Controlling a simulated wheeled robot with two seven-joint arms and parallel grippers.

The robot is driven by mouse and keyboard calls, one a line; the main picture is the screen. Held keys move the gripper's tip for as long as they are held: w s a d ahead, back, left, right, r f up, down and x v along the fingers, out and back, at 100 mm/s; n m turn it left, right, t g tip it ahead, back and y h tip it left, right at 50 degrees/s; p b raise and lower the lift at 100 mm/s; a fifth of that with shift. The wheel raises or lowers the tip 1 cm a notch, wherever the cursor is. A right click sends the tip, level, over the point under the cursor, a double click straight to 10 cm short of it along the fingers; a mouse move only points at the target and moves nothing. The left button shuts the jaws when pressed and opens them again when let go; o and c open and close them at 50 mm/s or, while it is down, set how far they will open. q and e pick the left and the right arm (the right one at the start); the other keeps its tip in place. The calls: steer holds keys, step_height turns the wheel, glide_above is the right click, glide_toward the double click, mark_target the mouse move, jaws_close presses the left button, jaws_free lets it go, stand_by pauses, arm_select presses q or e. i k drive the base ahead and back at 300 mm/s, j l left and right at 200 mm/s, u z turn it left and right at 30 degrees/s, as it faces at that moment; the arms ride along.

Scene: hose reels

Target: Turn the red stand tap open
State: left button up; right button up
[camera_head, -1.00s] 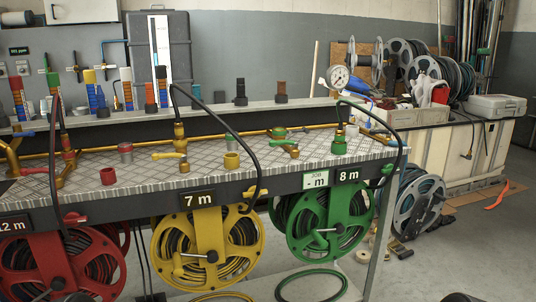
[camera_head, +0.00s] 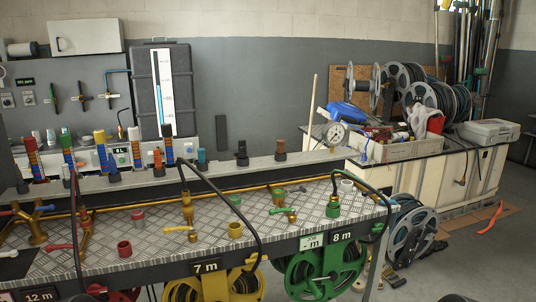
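The red stand tap stands on the left part of the checker-plate bench (camera_head: 140,245). Its red lever (camera_head: 58,246) points left from a brass body (camera_head: 82,238). A dark hose rises from this station and partly covers the tap, so its inner parts are hard to make out. A red open cup (camera_head: 124,249) stands to its right. Below, the red hose reel (camera_head: 122,295) shows only at the bottom edge. Neither gripper can be made out in the head view.
A brass manifold (camera_head: 36,228) with small levers stands left of the red tap. The yellow lever (camera_head: 178,229) and green lever (camera_head: 279,211) lie further right. Hoses arch over the bench. A raised shelf (camera_head: 215,172) with coloured fittings runs behind. Open floor lies at the right.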

mark_target(49, 247)
steer(key=u, duration=1.35)
